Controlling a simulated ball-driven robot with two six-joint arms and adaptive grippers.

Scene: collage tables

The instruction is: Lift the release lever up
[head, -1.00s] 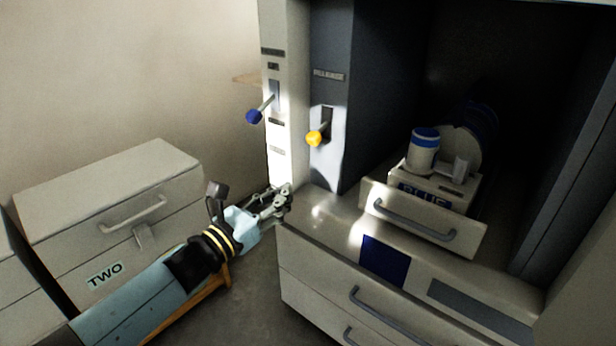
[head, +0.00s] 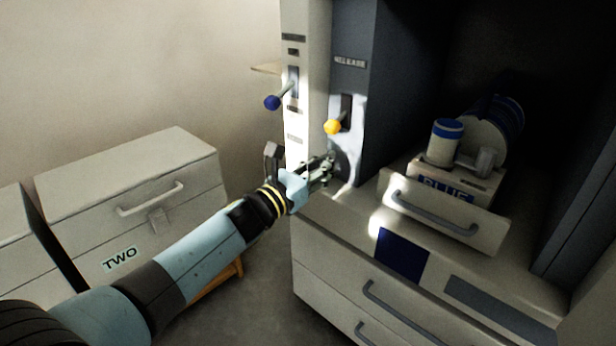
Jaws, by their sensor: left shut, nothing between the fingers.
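The release lever, with a yellow knob (head: 333,127), sticks out of a dark slot in the grey panel under a label (head: 350,62) that reads RELEASE. A second lever with a blue knob (head: 272,102) is on the pale post to its left. My left gripper (head: 328,165) is shut and empty. It is below the yellow knob in the picture, in front of the lower panel and apart from the knob. My right gripper is not in view.
A drawer box labelled BLUE (head: 440,215) with a roll and a cup stands on the counter to the right. Handled drawers (head: 330,290) are below. A cabinet marked TWO (head: 120,190) stands at left. The space in front of the lever is free.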

